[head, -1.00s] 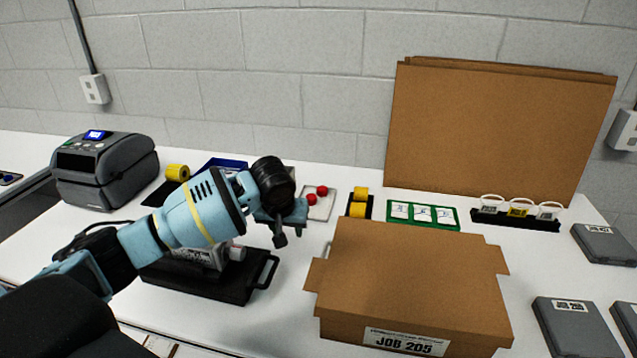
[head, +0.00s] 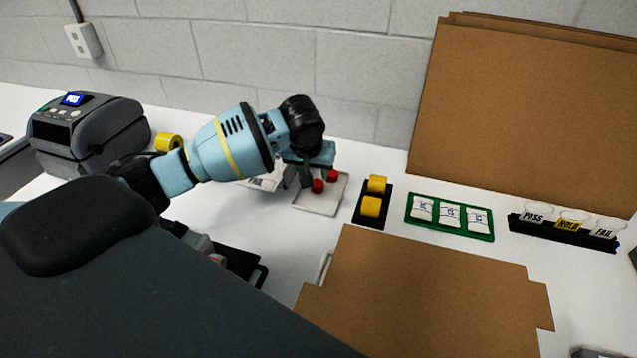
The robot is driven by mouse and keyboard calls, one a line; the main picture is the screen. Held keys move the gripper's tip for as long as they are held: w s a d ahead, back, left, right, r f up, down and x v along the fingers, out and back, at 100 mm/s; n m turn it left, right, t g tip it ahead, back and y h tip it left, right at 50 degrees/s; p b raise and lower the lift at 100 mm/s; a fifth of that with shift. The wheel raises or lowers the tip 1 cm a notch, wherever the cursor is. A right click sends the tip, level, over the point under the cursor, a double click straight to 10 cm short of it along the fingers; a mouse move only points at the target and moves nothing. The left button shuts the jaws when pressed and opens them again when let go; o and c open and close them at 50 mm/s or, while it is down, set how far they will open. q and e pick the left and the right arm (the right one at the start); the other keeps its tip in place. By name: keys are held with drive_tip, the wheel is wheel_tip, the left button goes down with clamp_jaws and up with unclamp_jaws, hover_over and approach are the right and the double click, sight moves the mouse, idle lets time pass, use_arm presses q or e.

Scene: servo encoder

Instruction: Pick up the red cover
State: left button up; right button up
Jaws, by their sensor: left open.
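Two small red covers show in the head view, one at the right (head: 333,176) and one nearer (head: 318,186). They are on a pale shallow tray (head: 322,208). My left gripper (head: 306,178) is over the left part of this tray, pointing down, close beside the red covers. It is open, and no red cover shows between its fingers. My own wrist partly hides the fingers and the tray's far left side. I cannot tell whether a finger touches a cover. My right gripper is not in view.
A black holder with yellow rolls (head: 371,207) and a green tray of white packets (head: 449,217) stand right of the pale tray. A label printer (head: 85,135) is at left. Cardboard sheets (head: 530,105) lean on the wall.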

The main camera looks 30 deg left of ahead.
sight(317, 183)
use_arm(q)
drive_tip(key=shift+w+b+x, duration=0.15)
drive_tip(key=shift+b+x, duration=0.05)
drive_tip(key=shift+x, duration=1.7)
drive_tip(key=shift+w+b+x, duration=0.15)
drive_tip(key=shift+x, duration=1.7)
drive_tip(key=shift+r, duration=0.1)
drive_tip(key=shift+c, duration=0.4)
drive_tip(key=c, duration=0.7)
